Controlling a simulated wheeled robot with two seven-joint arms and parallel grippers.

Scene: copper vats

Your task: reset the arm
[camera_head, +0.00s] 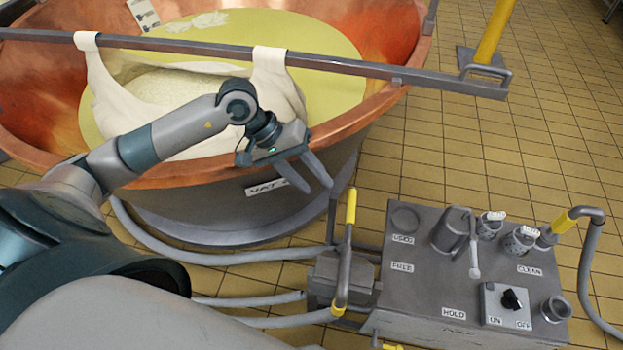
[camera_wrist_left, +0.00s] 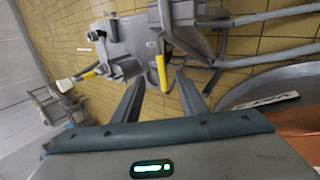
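My left arm comes in from the left in the head view and reaches over the copper vat's near rim. My left gripper (camera_head: 308,187) hangs in front of the vat's right side, its two fingers spread and nothing between them. The left wrist view also shows the fingers (camera_wrist_left: 158,100) apart, with the floor and the grey station beyond them. My right gripper is in neither view.
The copper vat (camera_head: 395,30) holds yellow liquid and a cloth (camera_head: 110,105) slung from a metal bar (camera_head: 350,66). A grey station (camera_head: 420,295) with a switch box (camera_head: 508,305), cups and yellow-handled levers (camera_head: 350,205) stands at the lower right. Hoses (camera_head: 160,243) run along the tiled floor.

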